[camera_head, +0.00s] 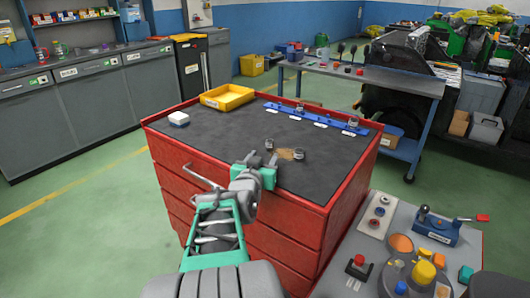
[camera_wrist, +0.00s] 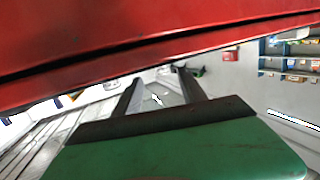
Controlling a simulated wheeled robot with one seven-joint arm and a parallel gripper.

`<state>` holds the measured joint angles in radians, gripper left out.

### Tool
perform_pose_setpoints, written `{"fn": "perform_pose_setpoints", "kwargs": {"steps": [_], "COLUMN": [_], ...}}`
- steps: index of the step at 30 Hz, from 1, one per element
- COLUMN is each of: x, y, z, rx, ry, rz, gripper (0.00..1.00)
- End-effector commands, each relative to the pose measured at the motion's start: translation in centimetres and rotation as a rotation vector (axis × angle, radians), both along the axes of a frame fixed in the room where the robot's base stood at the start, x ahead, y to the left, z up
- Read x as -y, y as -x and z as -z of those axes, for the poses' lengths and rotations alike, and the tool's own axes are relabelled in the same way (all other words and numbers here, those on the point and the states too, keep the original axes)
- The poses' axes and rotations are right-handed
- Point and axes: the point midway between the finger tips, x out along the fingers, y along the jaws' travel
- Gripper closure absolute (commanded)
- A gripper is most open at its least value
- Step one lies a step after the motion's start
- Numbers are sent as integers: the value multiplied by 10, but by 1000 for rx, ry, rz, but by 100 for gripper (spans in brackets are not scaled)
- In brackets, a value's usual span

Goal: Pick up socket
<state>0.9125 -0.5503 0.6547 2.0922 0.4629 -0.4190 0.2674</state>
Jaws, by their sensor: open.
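Small grey metal sockets show in the head view. One socket (camera_head: 298,154) stands on the dark top of the red cabinet (camera_head: 240,215), and another small grey piece (camera_head: 269,144), probably a socket, is just beyond my gripper. Two more sockets, one at the middle (camera_head: 299,108) and one at the right (camera_head: 352,122), stand on a blue rail (camera_head: 318,118) with white labels. My gripper (camera_head: 262,159) is at the cabinet's near edge, short of the sockets. In the wrist view my gripper (camera_wrist: 158,77) is open, with nothing between its fingers. No socket shows there.
A grey tool bench (camera_head: 400,240) stands at the lower right. The cabinet's red side crosses the top of the wrist view. The cabinet top's left middle is clear.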

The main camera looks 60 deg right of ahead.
Motion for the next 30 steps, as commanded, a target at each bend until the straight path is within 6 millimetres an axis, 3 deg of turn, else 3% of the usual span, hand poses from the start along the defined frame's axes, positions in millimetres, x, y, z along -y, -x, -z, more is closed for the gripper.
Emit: {"fn": "perform_pose_setpoints", "kwargs": {"steps": [14, 21, 30], "x": [68, 70, 69], "y": [-19, -21, -21], "z": [14, 14, 14], "rx": [1, 0, 0], "ry": [-1, 0, 0], "rz": [1, -2, -3], "gripper": [51, 51, 76]}}
